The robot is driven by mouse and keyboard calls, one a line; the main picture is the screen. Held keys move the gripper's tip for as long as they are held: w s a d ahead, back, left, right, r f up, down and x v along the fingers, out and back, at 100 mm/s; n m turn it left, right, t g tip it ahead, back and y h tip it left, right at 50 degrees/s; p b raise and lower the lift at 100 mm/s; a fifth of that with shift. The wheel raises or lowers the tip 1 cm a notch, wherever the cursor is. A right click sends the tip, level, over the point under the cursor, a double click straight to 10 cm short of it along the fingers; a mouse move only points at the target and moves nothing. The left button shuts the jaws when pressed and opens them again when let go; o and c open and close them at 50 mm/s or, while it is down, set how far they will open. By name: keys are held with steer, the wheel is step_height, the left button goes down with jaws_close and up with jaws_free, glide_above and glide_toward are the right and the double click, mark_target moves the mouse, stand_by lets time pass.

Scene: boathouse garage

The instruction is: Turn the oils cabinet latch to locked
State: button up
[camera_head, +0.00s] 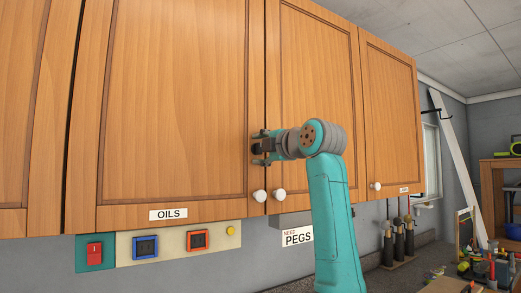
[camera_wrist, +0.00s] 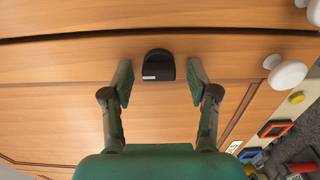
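The oils cabinet door (camera_head: 170,100) is wooden and looks closed, with an OILS label (camera_head: 168,214) at its bottom. The latch (camera_wrist: 160,66) is a small black rounded knob with a pale mark on one edge, on the oils door beside the gap to the neighbouring door. My gripper (camera_head: 260,148) is at the right edge of the oils door, above the white knobs. In the wrist view my gripper (camera_wrist: 160,82) is open, with one finger on each side of the latch and a visible gap to both. In the head view the gripper mostly hides the latch.
Two white door knobs (camera_head: 260,196) (camera_head: 279,194) sit just below my gripper. A red switch (camera_head: 94,251), a blue-framed switch (camera_head: 145,246) and an orange-framed switch (camera_head: 198,240) are on the wall under the cabinet. A PEGS sign (camera_head: 297,236) hangs beside my arm.

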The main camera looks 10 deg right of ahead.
steer(key=v, duration=1.2)
stand_by(0.5)
